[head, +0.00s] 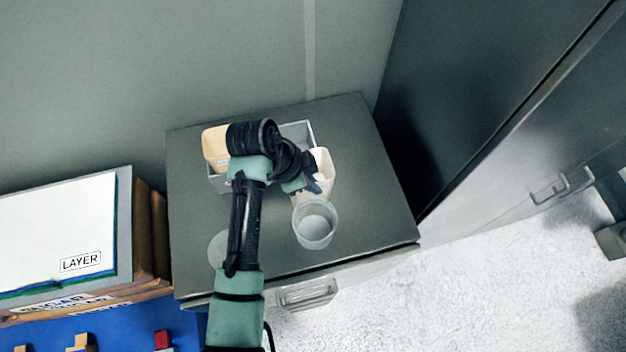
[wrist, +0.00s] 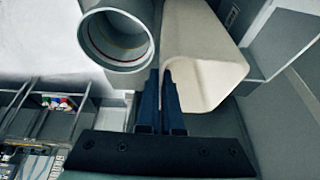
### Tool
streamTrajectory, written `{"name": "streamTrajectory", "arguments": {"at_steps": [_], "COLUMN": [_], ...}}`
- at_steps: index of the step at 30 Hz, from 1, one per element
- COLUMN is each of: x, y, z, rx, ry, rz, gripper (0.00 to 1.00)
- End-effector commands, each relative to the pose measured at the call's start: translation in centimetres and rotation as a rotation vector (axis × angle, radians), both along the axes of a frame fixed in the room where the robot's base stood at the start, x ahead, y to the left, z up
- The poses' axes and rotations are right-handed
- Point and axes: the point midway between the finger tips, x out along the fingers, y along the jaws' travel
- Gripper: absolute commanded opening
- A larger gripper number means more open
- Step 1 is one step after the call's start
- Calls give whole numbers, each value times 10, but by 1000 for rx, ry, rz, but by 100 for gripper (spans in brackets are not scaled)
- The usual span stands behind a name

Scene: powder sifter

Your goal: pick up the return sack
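The return sack, as I take it, is an open-mouthed cream container (head: 323,168) at the right side of the grey bin on the cabinet top. In the wrist view the cream sack (wrist: 203,45) fills the upper middle, its mouth facing the camera. My gripper (wrist: 160,72) has its blue fingers close together, at the sack's left rim. The rim wall appears pinched between them, one finger outside and one inside the mouth. In the head view my gripper (head: 315,185) is partly hidden by my arm.
A clear round cup (head: 315,224) stands just in front of the sack; it is the grey cylinder (wrist: 117,38) left of my fingers in the wrist view. A tan sack (head: 214,146) sits at the left of the grey bin (head: 298,128). Cabinet top is free at right.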

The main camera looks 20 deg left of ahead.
Motion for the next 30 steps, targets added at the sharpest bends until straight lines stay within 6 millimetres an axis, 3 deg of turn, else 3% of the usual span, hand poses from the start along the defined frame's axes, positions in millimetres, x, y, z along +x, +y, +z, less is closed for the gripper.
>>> {"name": "streamTrajectory", "arguments": {"at_steps": [12,18,30], "x": [0,0,-1], "y": [0,0,2], "z": [-7,-6,2], "rx": [0,0,1], "ry": [-2,0,-3], "rz": [-1,-1,0], "gripper": [0,33,33]}}
